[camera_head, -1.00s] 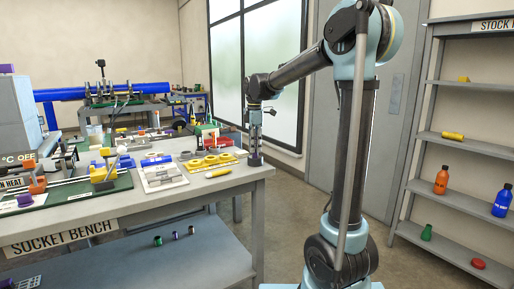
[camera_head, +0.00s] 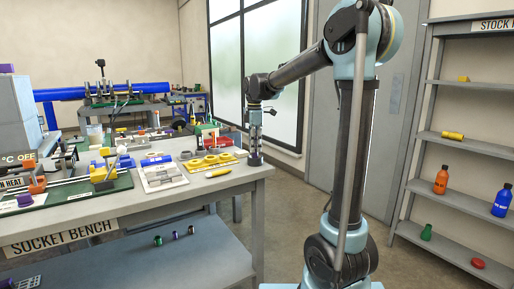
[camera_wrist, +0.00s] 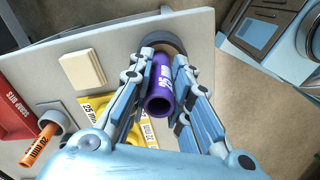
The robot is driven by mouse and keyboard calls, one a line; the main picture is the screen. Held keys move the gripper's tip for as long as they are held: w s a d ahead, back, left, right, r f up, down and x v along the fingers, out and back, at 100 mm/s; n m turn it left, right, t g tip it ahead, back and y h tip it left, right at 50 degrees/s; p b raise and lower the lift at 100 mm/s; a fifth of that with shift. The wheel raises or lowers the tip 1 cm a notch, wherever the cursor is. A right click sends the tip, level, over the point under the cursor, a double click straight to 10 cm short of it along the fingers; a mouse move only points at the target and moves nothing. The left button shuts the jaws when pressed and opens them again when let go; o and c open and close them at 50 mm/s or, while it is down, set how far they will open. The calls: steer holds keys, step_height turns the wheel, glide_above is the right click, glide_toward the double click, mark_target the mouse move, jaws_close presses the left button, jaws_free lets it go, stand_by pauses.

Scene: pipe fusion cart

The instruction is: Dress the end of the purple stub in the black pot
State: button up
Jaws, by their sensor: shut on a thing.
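The purple stub (camera_wrist: 161,86), a short tube marked 25 mm, is between the fingers of my gripper (camera_wrist: 163,82) in the wrist view. Its open near end faces the camera. Its far end points at a dark round pot (camera_wrist: 168,39), whose rim shows behind the fingers; whether the end is inside or just above it is hidden. In the head view my gripper (camera_head: 255,138) is upright over the pot (camera_head: 255,160) at the bench's right corner. The stub cannot be made out there.
An orange tube (camera_wrist: 40,146) shows in the wrist view. A stock rack (camera_head: 450,142) stands at right.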

steer(key=shift+n, duration=1.1)
steer(key=m, duration=0.6)
steer(key=shift+m, duration=0.4)
steer(key=shift+n, duration=3.4)
steer(key=shift+m, duration=3.4)
steer(key=shift+r, duration=2.95)
